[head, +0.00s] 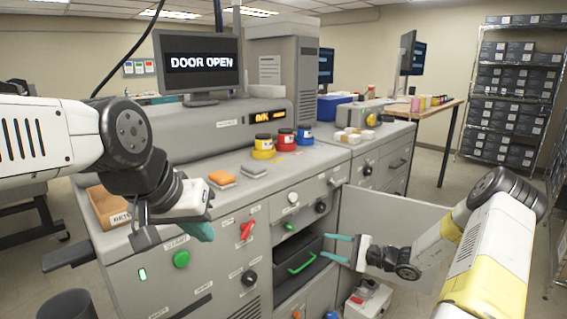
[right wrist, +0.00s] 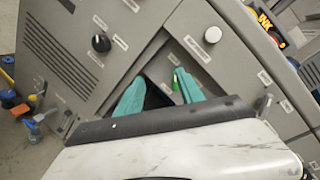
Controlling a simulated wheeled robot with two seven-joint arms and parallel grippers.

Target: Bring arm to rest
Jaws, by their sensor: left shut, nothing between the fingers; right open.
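My left gripper (head: 203,231) is shut and empty, its teal fingertips together in front of the machine's grey front panel at the left. My right gripper (head: 340,250) is open, its two teal fingers apart beside the open compartment of the machine. The right wrist view also shows the right gripper (right wrist: 158,97) with its fingers apart and nothing seen between them. In the head view, a dark drawer with a green handle (head: 301,263) sits in the compartment, just left of the right fingers. The open door (head: 385,215) stands behind my right arm.
The grey machine (head: 215,260) fills the middle. A monitor (head: 200,62) reads DOOR OPEN. A small box with a red top (head: 368,297) is low by the door.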

